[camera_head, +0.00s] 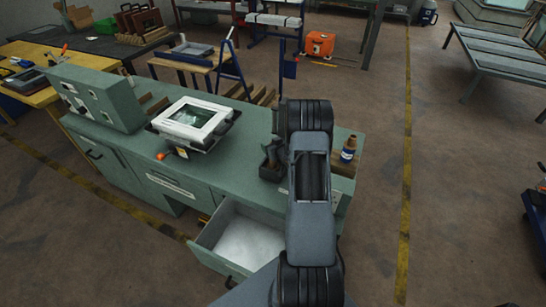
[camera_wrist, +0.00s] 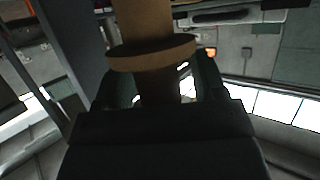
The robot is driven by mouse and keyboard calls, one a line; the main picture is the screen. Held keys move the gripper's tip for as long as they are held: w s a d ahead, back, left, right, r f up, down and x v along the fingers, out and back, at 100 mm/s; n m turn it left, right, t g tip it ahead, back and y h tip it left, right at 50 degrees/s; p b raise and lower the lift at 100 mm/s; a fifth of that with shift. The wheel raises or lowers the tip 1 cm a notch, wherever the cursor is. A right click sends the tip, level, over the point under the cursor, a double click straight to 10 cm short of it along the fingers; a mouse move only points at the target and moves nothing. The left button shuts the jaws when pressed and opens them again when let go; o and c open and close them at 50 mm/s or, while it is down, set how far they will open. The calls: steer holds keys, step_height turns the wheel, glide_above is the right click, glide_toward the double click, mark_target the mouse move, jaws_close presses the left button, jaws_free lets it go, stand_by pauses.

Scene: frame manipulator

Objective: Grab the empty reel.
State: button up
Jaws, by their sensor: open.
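The empty reel (camera_wrist: 150,57) is brown, with a round flange and a narrower core, and stands out at the top centre of the wrist view. My gripper (camera_wrist: 160,78) is open, with its dark fingers on either side of the reel's lower part. I cannot tell whether either finger touches it. In the head view I cannot make out the reel; my arm covers the right part of the green workbench (camera_head: 225,178), where a dark shape beside the arm is unclear.
A white-framed screen device (camera_head: 193,121) stands mid-bench, with a small orange-red item (camera_head: 161,156) near it. An open drawer (camera_head: 240,243) juts out at the front. A dark bottle (camera_head: 348,150) stands right of my arm. Open floor lies to the right.

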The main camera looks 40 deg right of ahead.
jaws_close()
stand_by(0.5)
steer(key=shift+r, duration=0.1)
